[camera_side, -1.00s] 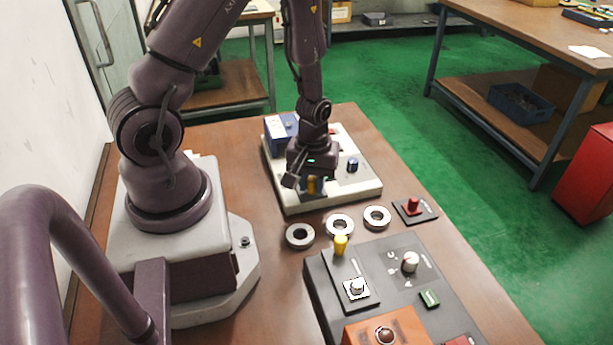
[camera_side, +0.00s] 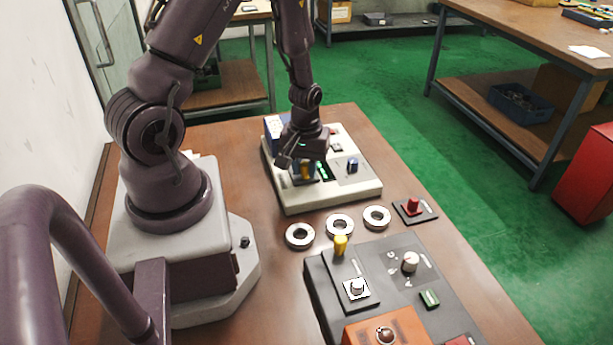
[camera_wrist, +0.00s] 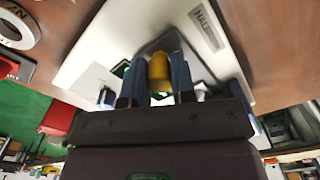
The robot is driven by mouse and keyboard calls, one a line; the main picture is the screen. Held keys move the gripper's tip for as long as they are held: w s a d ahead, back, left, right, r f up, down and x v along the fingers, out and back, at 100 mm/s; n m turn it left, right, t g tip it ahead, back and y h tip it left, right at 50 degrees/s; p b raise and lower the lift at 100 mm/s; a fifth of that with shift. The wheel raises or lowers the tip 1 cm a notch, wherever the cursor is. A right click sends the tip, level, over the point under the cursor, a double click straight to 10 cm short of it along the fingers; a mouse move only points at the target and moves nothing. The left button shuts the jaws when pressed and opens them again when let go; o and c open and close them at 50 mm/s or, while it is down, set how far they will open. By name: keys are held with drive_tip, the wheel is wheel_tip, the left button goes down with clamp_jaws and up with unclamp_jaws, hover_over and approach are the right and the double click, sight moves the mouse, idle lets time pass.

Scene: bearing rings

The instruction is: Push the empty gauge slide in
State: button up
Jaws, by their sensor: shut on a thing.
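The gauge (camera_side: 335,195) is a cream base with a blue box (camera_side: 277,128) at its back left; part of its base also shows in the wrist view (camera_wrist: 105,35). The slide's yellow handle (camera_wrist: 160,75) stands between the blue fingers of my gripper (camera_wrist: 159,66), which is shut on it. In the side view my gripper (camera_side: 304,172) is low over the base, in front of the blue box. It hides most of the slide, so I cannot tell how deep the slide sits. No ring shows on the visible part of the slide.
Three bearing rings (camera_side: 300,236) (camera_side: 340,225) (camera_side: 376,217) lie on the table in front of the gauge. A red switch (camera_side: 413,206) is to their right. A dark panel (camera_side: 385,275) with a yellow knob (camera_side: 341,245) stands nearer the camera. A blue knob (camera_side: 352,166) is on the gauge's right.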

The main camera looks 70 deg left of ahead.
drive_tip(key=shift+a, duration=3.45)
drive_tip(key=o, duration=0.5)
drive_tip(key=shift+o, duration=0.6)
drive_tip(key=shift+d, duration=0.1)
drive_tip(key=shift+d+r, duration=0.2)
drive_tip(key=shift+r, duration=3.3)
